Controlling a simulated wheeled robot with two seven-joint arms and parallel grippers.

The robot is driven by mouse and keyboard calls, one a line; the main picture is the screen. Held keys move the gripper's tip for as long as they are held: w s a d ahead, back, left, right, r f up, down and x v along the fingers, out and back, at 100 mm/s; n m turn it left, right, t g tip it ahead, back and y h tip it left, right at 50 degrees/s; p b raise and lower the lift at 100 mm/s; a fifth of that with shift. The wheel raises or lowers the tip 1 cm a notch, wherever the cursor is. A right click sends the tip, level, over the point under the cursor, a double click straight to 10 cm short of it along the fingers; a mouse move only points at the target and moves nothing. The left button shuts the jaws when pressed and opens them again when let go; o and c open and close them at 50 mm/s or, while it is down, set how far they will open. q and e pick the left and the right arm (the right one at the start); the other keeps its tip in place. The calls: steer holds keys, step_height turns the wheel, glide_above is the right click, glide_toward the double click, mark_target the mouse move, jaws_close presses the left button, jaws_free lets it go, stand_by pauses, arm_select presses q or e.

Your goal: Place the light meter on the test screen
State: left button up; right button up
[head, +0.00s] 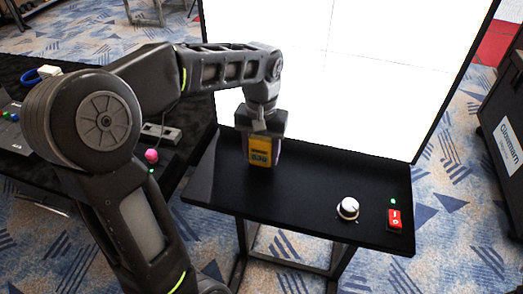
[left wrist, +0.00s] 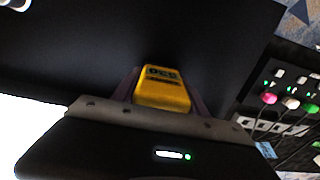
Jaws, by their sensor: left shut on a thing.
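The light meter (head: 260,152) is a small yellow block with a dark display. My left gripper (head: 264,136) points down and is shut on it, above or at the left part of the black shelf; I cannot tell whether the meter touches the shelf. In the left wrist view the meter (left wrist: 162,92) sits between the two fingers of my left gripper (left wrist: 160,98). The test screen (head: 340,70) is a bright white panel standing behind the shelf, apart from the meter in the head view. My right gripper is not in view.
The black shelf (head: 300,198) bears a silver knob (head: 348,208) and a red switch (head: 394,219) with a green light at its right end. A dark table with a pink knob (head: 152,155) stands at the left. A dark case (head: 508,140) stands at the right edge.

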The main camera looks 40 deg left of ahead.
arm_select(q)
steer(key=shift+f, duration=0.1)
steer(key=o, duration=1.5)
steer(key=shift+o, duration=0.2)
steer(key=shift+r, duration=0.2)
step_height(320, 180, up, 5)
steer(key=shift+w+f, duration=0.1)
step_height(320, 180, up, 6)
steer(key=p, duration=0.3)
steer(key=shift+r+p, duration=0.6)
steer(key=shift+p, duration=0.1)
